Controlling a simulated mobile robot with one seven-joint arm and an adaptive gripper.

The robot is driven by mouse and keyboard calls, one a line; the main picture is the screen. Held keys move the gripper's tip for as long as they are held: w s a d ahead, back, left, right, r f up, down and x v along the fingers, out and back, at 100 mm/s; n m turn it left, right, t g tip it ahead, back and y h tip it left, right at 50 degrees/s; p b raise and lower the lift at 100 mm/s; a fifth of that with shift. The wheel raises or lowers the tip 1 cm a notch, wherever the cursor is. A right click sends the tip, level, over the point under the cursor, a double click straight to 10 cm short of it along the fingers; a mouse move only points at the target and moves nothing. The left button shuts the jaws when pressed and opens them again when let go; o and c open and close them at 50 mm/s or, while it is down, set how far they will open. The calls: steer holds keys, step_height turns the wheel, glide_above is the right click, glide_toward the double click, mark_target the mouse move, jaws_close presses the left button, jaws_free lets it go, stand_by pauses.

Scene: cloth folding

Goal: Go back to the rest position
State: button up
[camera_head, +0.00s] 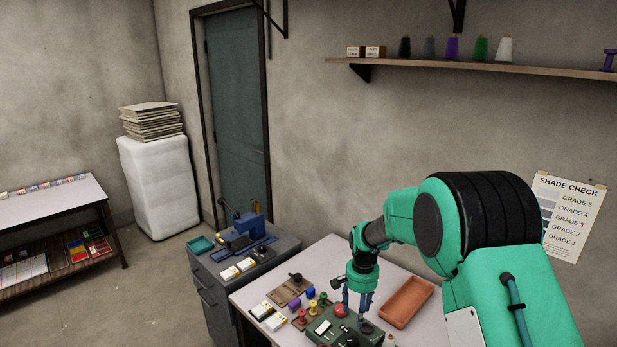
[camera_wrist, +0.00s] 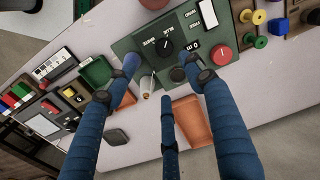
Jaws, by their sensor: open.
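My gripper (camera_head: 357,310) is at the end of my green arm, above the front of the table (camera_head: 326,253). In the wrist view the blue fingers of my gripper (camera_wrist: 165,95) stand spread apart, with nothing held between them. Below them lies a dark green control box (camera_wrist: 208,22) with a dial marked BLUE and WHITE and a red button (camera_wrist: 221,56). This control box also shows in the head view (camera_head: 325,330), partly cut off by the lower edge. A small pale cone-like piece (camera_wrist: 147,84) shows by the box's edge, between the fingers.
An orange tray (camera_head: 407,303) lies right of my gripper. Coloured spools (camera_head: 312,308) and white boxes (camera_head: 262,310) stand to its left. A grey cabinet (camera_head: 213,305) with a blue device (camera_head: 247,228) stands beside the table. A shelf (camera_head: 440,66) is on the wall above.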

steer(key=s+d+r+n+t, duration=0.1)
steer(key=s+r, duration=0.8)
steer(key=r, duration=0.3)
steer(key=s+d+r+n+t, duration=0.2)
steer(key=s+r, duration=0.6)
steer(key=r, duration=0.4)
steer(key=s+r+n+t, duration=0.1)
steer(key=s+r, duration=0.2)
steer(key=s, duration=1)
steer(key=s+d+r+n+t, duration=0.1)
steer(key=s+r+n, duration=0.1)
steer(key=s, duration=1)
steer(key=shift+v, duration=0.75)
steer(key=shift+f, duration=0.1)
step_height(320, 180, down, 12)
steer(key=b, duration=1.2)
